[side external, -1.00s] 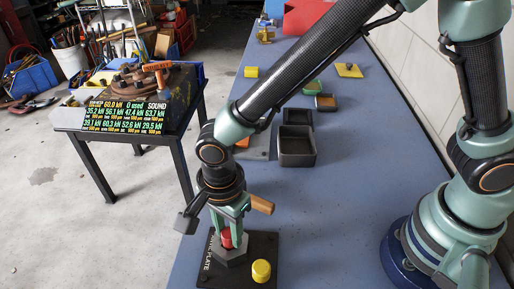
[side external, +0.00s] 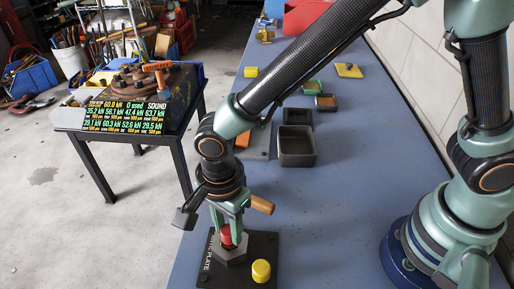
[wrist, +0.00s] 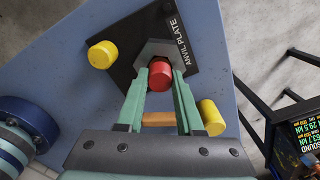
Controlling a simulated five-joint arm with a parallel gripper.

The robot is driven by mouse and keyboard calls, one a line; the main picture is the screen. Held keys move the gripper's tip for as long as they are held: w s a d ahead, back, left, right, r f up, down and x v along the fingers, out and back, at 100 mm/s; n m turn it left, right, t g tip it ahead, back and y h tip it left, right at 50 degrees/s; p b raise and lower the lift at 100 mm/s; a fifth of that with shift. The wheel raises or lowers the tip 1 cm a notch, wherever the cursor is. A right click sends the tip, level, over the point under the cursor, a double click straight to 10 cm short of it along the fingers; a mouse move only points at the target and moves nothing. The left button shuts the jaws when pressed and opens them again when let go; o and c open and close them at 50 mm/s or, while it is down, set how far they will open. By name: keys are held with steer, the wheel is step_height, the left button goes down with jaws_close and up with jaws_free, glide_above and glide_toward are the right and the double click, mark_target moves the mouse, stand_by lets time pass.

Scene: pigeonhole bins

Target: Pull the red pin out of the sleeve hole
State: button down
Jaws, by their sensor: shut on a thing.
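The red pin (side external: 226,236) stands at the top of the grey hexagonal sleeve (side external: 232,254) on the black anvil plate (side external: 212,272). My gripper (side external: 231,230) points down from above and is shut on the pin, one green finger on each side. In the wrist view the pin's red head (wrist: 158,76) shows between the fingertips, in front of the sleeve (wrist: 152,48). The pin's lower end is hidden, and I cannot tell how deep it sits in the hole.
A yellow cylinder (side external: 261,271) stands on the plate, right of the sleeve. Dark open bins (side external: 297,160) stand farther back on the blue bench (side external: 345,210). The bench right of the plate is clear.

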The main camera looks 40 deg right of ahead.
mark_target(228, 230)
steer(key=shift+r, duration=0.1)
steer(key=shift+r, duration=2.4)
